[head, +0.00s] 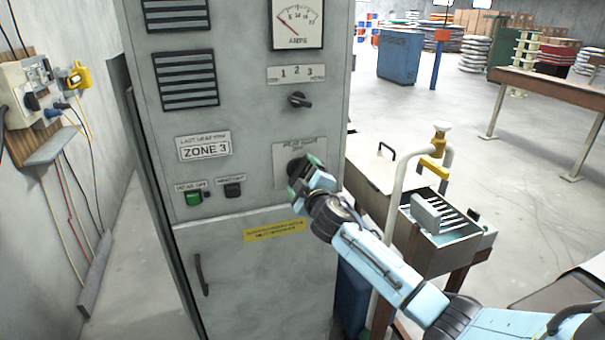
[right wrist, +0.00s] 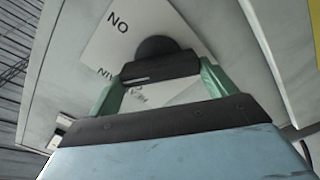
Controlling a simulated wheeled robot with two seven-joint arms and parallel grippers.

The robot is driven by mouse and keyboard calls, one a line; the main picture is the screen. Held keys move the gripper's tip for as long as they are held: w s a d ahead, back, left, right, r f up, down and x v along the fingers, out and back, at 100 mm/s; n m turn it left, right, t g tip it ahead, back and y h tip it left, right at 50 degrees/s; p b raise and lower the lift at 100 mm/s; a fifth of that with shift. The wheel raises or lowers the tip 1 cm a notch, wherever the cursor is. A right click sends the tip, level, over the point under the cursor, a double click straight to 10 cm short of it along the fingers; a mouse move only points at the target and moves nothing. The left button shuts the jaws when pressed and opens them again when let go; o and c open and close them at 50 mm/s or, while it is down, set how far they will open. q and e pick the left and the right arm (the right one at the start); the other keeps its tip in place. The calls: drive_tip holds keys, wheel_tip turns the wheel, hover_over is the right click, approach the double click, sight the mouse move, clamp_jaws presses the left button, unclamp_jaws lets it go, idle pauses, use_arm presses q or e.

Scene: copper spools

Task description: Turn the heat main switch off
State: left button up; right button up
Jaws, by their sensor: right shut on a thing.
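The heat main switch is a dark round knob (right wrist: 155,47) on a pale label plate (head: 308,150) on the grey cabinet front. In the right wrist view the plate (right wrist: 185,28) shows letters upside down, partly hidden by the gripper. My right gripper (head: 299,172) is at the switch, its green fingers on either side of the knob's dark handle (right wrist: 160,68), shut on it. In the head view the hand covers most of the knob, so I cannot tell its pointed position there. My left gripper is out of view.
Above the switch are a small selector knob (head: 299,100) marked 1 2 3 and a dial meter (head: 297,22). To the left are a green button (head: 193,199) and a black switch (head: 233,189). A metal box (head: 433,235) and pipes stand close right of the cabinet.

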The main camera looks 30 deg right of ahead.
drive_tip(key=n+p, duration=0.1)
drive_tip(key=n, duration=0.5)
drive_tip(key=shift+f, duration=0.2)
drive_tip(key=shift+n, duration=0.4)
drive_tip(key=o, duration=0.9)
drive_tip(key=shift+c, duration=0.2)
drive_tip(key=shift+s+a, duration=0.1)
drive_tip(key=shift+s, duration=0.05)
drive_tip(key=v, duration=1.3)
drive_tip(key=shift+b, duration=0.3)
